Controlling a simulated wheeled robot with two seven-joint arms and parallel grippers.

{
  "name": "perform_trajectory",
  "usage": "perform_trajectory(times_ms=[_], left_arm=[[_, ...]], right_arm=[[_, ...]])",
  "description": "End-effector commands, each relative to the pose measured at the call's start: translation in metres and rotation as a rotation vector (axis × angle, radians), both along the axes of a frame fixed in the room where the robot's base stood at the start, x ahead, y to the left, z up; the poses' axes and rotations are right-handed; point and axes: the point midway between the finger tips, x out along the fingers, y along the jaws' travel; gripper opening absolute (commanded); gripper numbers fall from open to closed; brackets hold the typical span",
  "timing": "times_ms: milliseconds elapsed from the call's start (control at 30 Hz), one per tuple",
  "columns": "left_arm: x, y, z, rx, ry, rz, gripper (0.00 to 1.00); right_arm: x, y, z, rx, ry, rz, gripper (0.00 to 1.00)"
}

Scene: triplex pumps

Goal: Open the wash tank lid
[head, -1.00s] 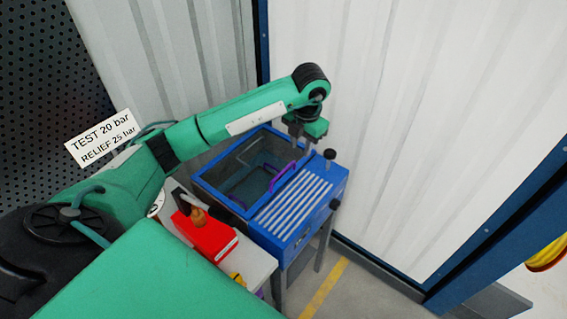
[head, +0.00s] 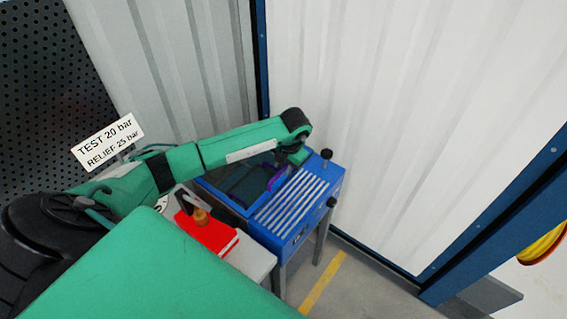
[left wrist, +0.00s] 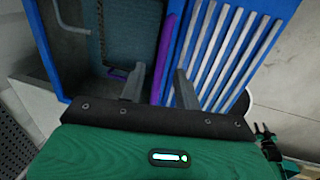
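The blue wash tank (head: 234,203) stands at the centre of the head view. Its see-through lid (head: 222,182) looks down on the tank, partly hidden by my left arm. The lid's purple handle (head: 278,179) lies beside the ribbed part of the top and also shows in the left wrist view (left wrist: 168,45). My left gripper (left wrist: 160,70) is open, with its fingers on either side of the handle. I cannot tell whether a finger touches it. In the head view my left gripper (head: 291,160) is over the handle, its fingertips hidden. My right gripper is not seen.
A ribbed drainer (head: 298,202) fills the tank's right side, with black knobs (head: 326,154) at its edge. A red box (head: 206,233) sits on a light bench (head: 254,257) at the near left. Pale wall panels (head: 400,120) rise close behind.

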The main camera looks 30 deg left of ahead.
Motion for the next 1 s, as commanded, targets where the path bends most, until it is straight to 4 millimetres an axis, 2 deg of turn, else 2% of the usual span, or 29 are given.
perform_trajectory(times_ms=[367,500,533,833,1000], left_arm=[[0.0,0.001,-0.005,0.001,-0.001,0.0,0.3],[0.0,0.001,-0.005,0.0,-0.001,0.0,0.03],[0.0,0.001,-0.005,0.0,-0.001,0.0,0.0],[0.0,0.002,-0.003,-0.007,-0.001,0.001,0.0],[0.001,0.007,0.01,-0.049,0.001,0.001,0.0]], right_arm=[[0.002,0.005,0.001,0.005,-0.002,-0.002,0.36],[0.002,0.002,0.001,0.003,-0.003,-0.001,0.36],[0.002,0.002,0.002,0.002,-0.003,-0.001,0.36],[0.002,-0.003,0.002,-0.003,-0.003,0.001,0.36],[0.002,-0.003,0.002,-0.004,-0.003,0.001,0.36]])
